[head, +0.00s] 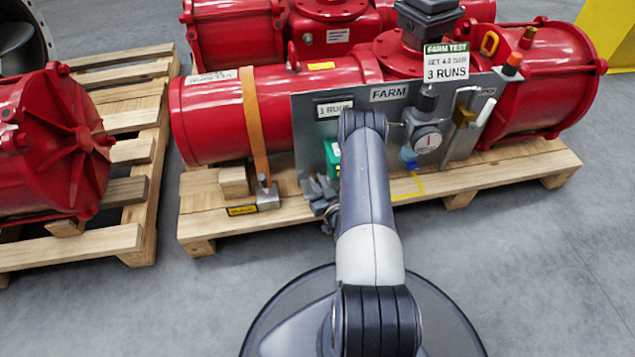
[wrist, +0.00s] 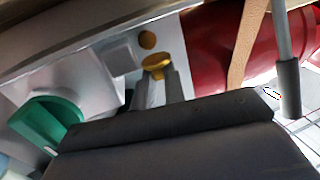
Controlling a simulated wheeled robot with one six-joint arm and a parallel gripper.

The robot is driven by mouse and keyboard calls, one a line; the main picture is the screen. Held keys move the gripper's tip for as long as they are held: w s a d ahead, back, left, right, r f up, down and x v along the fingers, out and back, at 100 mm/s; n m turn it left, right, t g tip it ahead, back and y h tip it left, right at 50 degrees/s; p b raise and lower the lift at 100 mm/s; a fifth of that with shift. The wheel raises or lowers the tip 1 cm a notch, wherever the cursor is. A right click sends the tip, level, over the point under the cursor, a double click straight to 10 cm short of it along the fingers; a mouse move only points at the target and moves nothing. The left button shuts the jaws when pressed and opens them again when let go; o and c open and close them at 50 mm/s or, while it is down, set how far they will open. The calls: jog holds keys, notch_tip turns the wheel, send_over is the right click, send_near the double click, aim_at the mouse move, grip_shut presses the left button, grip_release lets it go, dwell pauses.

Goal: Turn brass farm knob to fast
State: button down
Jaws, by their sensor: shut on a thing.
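A small brass knob (wrist: 155,61) sits on the grey panel in the wrist view. My gripper (wrist: 160,76) is shut on it, with its two grey fingertips at the knob's near side. A second round brass piece (wrist: 147,40) is just beyond it on the panel. The head view shows the grey panel (head: 302,125) with a FARM label (head: 388,93) on a red actuator. My arm covers part of the panel there, and the held knob is hidden in that view. I cannot read the knob's setting.
A green part (wrist: 48,122) is at left in the wrist view. A gauge (head: 427,139) and a brass block (head: 463,116) are on the panel's right. An orange strap (head: 256,125) crosses the red cylinder. Grey floor is open in front of the wooden pallet (head: 205,227).

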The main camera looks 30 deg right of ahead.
jog(key=c, duration=1.5)
grip_release()
jog(key=shift+o, duration=0.2)
jog(key=shift+a+m+h, duration=0.2)
jog(key=shift+m+h, duration=0.6)
jog(key=shift+h, duration=0.5)
